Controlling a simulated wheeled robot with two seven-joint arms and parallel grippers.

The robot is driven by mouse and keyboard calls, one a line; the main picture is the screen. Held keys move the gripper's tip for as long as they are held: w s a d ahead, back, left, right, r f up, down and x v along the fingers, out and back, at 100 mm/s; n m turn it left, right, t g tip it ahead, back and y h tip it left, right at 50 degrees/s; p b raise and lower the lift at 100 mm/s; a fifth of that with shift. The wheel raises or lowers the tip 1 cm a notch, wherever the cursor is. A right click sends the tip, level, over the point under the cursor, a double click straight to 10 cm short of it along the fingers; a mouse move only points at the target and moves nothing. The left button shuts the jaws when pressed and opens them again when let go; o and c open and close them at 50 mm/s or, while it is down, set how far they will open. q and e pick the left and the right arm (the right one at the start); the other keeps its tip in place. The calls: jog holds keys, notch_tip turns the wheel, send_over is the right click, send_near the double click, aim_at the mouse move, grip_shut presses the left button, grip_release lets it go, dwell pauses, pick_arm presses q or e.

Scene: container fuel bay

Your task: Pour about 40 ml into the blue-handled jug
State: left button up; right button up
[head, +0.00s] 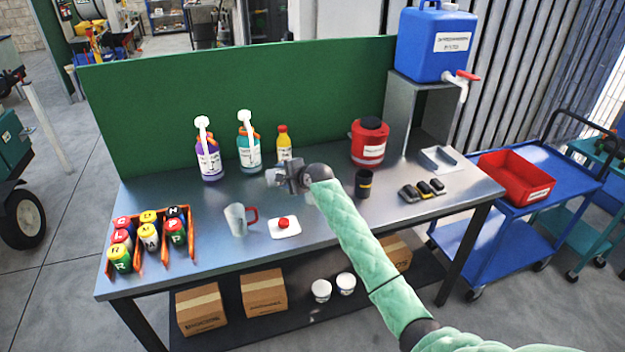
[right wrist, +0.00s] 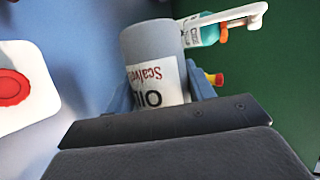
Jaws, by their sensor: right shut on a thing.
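My right gripper (head: 282,177) is shut on a small grey cylindrical container (right wrist: 152,45) with a white label reading "OIL", upside down in the right wrist view. In the head view this container (head: 271,177) shows small and partly hidden by the gripper, above the middle of the bench. A pale jug (head: 236,220) with a red handle stands on the bench to the left and nearer; its contents cannot be told. I see no blue-handled jug. My left gripper is out of view.
A white pad with a red button (head: 285,227) lies right of the jug. A dark cup (head: 363,184) and red can (head: 369,143) are right. An orange rack (head: 137,262) of bottles is left.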

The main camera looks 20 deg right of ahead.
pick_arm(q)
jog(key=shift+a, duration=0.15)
pick_arm(e)
jog(key=shift+r, duration=0.1)
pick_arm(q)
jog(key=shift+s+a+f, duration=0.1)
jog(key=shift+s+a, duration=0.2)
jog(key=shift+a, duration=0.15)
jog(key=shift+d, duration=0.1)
